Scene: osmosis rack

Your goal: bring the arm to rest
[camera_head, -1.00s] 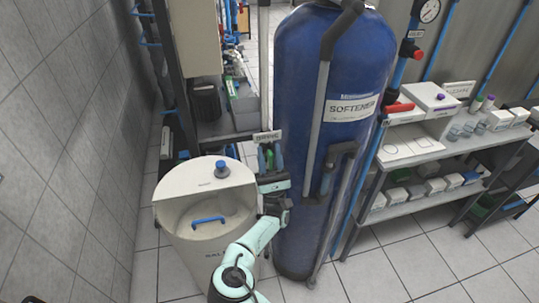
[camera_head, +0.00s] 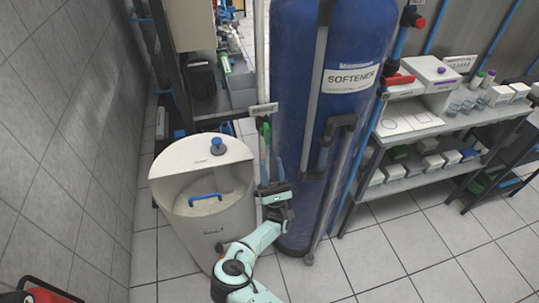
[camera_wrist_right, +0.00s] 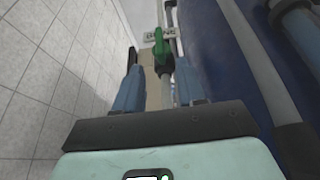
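My right arm reaches up from the bottom of the head view, and its gripper (camera_head: 268,170) is beside the salt tank and in front of the blue softener vessel. In the right wrist view the two blue-grey fingers (camera_wrist_right: 160,85) stand apart with nothing held between them. A green valve handle (camera_head: 266,132) on a pipe is just beyond the fingertips; it also shows in the right wrist view (camera_wrist_right: 160,45), apart from the fingers. My left gripper is not in view.
The white salt tank (camera_head: 215,228) with a blue scoop handle (camera_head: 204,197) is left of the arm. The blue softener vessel (camera_head: 295,110) is close on the right. A shelf bench (camera_head: 400,187) stands further right. A red and black item (camera_head: 45,290) is at the lower left. Tiled floor is open at lower right.

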